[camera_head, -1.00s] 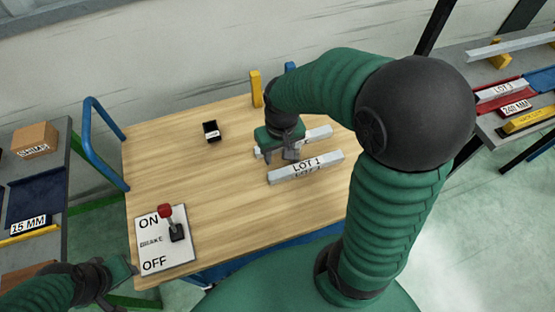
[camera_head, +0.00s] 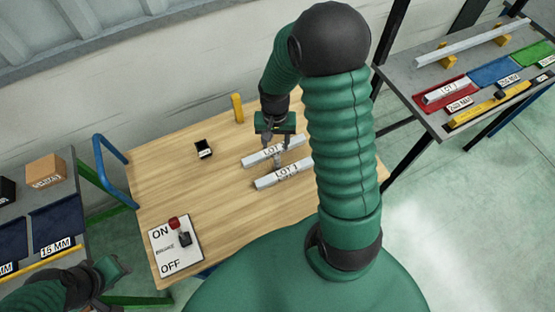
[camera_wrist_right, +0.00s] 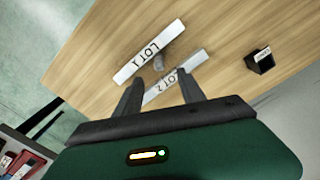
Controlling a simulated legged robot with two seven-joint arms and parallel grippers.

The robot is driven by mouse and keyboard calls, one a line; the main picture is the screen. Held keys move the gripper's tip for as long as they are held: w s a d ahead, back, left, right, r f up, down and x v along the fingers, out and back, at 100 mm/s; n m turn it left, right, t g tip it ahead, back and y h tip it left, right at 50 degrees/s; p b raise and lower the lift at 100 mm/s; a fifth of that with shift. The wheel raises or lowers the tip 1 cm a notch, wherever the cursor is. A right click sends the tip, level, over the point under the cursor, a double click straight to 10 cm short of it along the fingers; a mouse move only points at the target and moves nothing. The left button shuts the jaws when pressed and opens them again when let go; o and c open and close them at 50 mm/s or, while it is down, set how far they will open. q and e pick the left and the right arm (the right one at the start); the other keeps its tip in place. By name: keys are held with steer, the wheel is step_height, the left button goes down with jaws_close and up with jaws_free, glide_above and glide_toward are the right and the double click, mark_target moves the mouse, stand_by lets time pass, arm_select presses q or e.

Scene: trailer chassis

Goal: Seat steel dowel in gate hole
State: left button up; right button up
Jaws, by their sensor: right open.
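Two light grey bars lie on the wooden table, apart from each other: a near LOT 1 bar (camera_head: 268,184) and a far LOT 2 bar (camera_head: 251,160). A short grey cylinder, seemingly the steel dowel (camera_wrist_right: 158,63), shows between them in the right wrist view; whether it stands in a hole is unclear. My right gripper (camera_head: 277,146) is open above the far bar, its fingers (camera_wrist_right: 160,88) spread with nothing clearly between them. No gate hole can be made out. My left gripper (camera_head: 120,268) is low at the left, away from the bars, its jaws unclear.
A small black open-topped box (camera_head: 204,149) stands left of the bars. A brake panel (camera_head: 165,253) with a red-knobbed lever is at the table's front left. A yellow post (camera_head: 238,108) rises at the back edge. Side benches with trays flank the table. The table's middle left is clear.

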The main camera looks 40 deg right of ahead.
mark_target(277, 157)
steer(key=f, duration=0.7)
steer(key=shift+w+a+f, duration=0.1)
steer(key=shift+w+a, duration=0.05)
steer(key=shift+w, duration=0.05)
steer(key=shift+d+f+p, duration=0.2)
steer(key=shift+f+p, duration=0.1)
steer(key=shift+f, duration=0.05)
steer(key=f, duration=0.2)
steer(key=d+f+p, duration=0.1)
steer(key=f, duration=0.1)
steer(key=shift+s, duration=0.15)
steer(key=shift+f, duration=0.35)
steer(key=shift+a, duration=0.15)
steer(key=shift+c, duration=1.1)
jaws_close()
steer(key=shift+r, duration=0.1)
